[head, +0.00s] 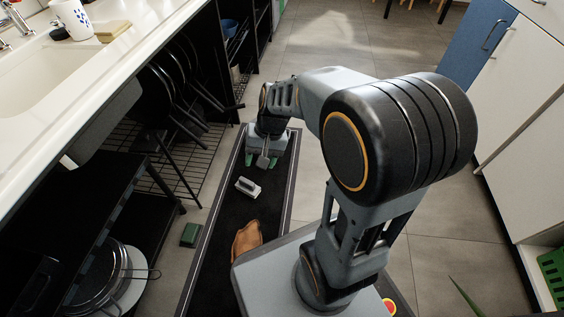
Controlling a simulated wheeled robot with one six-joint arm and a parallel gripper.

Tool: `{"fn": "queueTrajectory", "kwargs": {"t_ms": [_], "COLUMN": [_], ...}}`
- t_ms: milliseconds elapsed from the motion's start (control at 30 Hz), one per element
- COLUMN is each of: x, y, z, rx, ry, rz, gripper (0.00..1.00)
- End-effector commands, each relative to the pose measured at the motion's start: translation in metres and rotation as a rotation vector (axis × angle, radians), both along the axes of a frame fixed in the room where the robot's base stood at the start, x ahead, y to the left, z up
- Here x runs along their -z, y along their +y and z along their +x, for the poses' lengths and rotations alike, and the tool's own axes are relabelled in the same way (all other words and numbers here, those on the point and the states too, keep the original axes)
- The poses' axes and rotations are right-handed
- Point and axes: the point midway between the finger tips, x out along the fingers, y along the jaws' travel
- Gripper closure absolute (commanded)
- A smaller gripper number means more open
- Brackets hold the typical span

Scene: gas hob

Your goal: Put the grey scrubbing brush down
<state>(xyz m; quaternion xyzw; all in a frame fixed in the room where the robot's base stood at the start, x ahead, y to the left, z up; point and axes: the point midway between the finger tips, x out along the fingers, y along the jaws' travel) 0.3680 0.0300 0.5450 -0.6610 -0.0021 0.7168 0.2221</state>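The grey scrubbing brush (247,186) lies on the dark floor mat in the head view, light grey with a darker middle. My gripper (261,161) points down over the mat, just beyond the brush in the picture. Its two green-tipped fingers stand apart, and the brush is not between them. A small grey piece with a thin stem shows between the fingers; I cannot tell whether it is part of my gripper. Whether the fingers touch the mat is too small to tell.
The dark mat (222,262) with pale edge stripes runs along the cabinets. A brown leather-like item (246,240) lies on it nearer me. A green block (190,234) lies on the floor left of it. Open shelves with pans (172,75) stand left. Tiled floor (440,215) is clear at right.

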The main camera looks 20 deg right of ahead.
Motion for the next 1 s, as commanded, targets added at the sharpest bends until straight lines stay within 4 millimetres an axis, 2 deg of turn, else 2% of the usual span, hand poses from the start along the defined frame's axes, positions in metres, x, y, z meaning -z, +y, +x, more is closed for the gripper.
{"fn": "queueTrajectory", "kwargs": {"t_ms": [33, 200, 400, 867, 1000], "x": [-0.01, -0.027, -0.035, -0.037, -0.045], "y": [-0.003, -0.02, -0.031, -0.033, -0.033], "z": [-0.013, -0.041, -0.058, -0.062, -0.061], "rx": [-0.05, -0.178, -0.257, -0.277, -0.278], "ry": [-0.057, -0.194, -0.287, -0.31, -0.315], "rz": [-0.058, -0.219, -0.323, -0.349, -0.351], "gripper": [0.47, 0.47, 0.47, 0.47, 0.47]}}
